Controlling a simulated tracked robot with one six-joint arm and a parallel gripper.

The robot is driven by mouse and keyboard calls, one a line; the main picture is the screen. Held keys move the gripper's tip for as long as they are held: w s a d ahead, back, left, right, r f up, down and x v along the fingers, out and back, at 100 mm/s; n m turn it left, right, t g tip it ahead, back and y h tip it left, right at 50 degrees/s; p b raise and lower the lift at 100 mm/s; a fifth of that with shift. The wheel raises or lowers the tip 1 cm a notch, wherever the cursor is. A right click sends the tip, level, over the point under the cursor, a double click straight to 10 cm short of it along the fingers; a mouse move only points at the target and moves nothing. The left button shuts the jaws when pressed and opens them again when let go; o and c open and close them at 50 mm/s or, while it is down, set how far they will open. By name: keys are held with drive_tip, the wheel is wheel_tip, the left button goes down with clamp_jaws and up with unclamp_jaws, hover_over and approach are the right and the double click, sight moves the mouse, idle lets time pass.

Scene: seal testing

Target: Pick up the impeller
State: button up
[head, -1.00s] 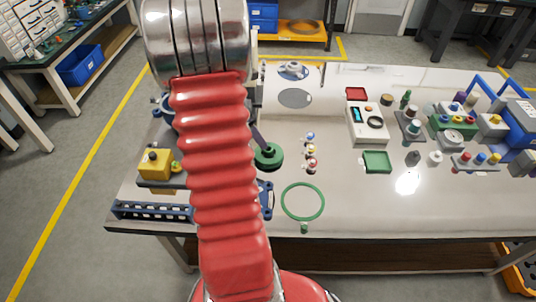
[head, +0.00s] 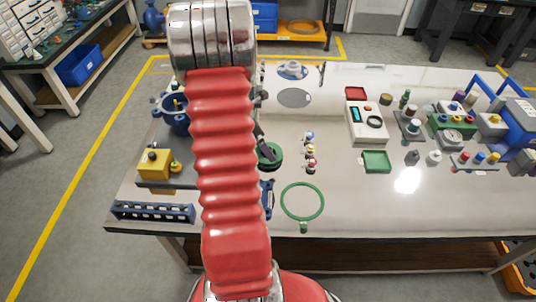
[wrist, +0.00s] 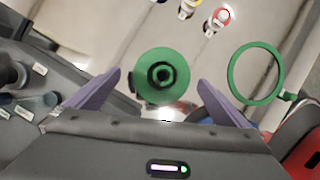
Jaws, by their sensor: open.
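A green round disc with a raised hub and dark centre, which looks like the impeller (head: 272,158), lies on the white bench beside my red arm, partly covered by it in the head view. In the wrist view the impeller (wrist: 145,64) shows whole, beyond and between the two spread purple-grey fingers. My gripper (wrist: 160,82) is open, with nothing held between its fingers. In the head view my gripper is mostly hidden behind the arm; only a dark finger part shows by the disc. I cannot tell the exact gap between fingers and disc.
A green ring (head: 302,202) lies in front, to the right. Several small coloured-top parts (head: 310,152) stand right of the impeller. A dark blue rack (head: 152,211), a yellow block (head: 154,163) and a blue housing (head: 174,122) are on the left. The bench's middle is fairly clear.

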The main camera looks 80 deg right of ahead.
drive_tip(key=shift+x, duration=2.6)
drive_tip(key=shift+a, duration=0.15)
drive_tip(key=c, duration=1.4)
drive_tip(key=shift+o, duration=0.2)
drive_tip(key=shift+r, duration=0.1)
wheel_tip(320, 180, up, 10)
